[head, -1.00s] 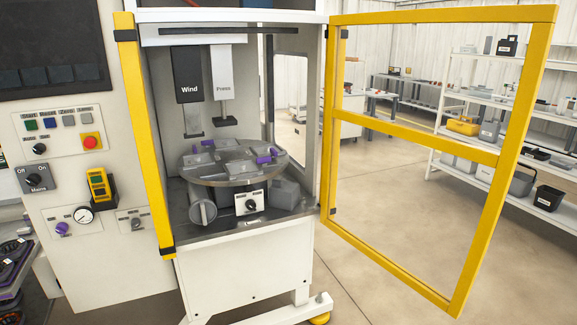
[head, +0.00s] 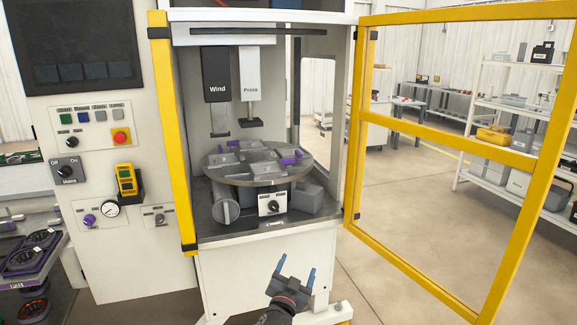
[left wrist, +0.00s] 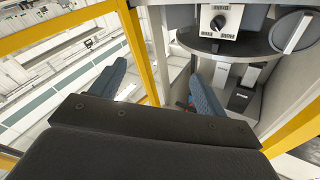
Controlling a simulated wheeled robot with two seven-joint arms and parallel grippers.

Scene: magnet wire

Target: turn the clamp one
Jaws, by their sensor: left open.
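Several knobs show in the head view, and I cannot read which is marked clamp. A black knob on a white plate (head: 272,205) sits on the front below the round turntable (head: 240,179); it also shows in the left wrist view (left wrist: 218,22). On the left panel are a small dark knob (head: 159,218), a purple knob (head: 89,220) beside a gauge, and a black knob (head: 70,142). My left gripper (head: 296,270) is open and empty, in front of the cabinet and below the turntable. Its fingers also show in the left wrist view (left wrist: 157,75). My right gripper is not seen.
The yellow-framed door (head: 437,140) stands open to the right. A yellow post (head: 172,130) edges the cabinet's left side. Wind (head: 217,75) and Press (head: 251,82) heads hang above the turntable. The floor in front right is clear.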

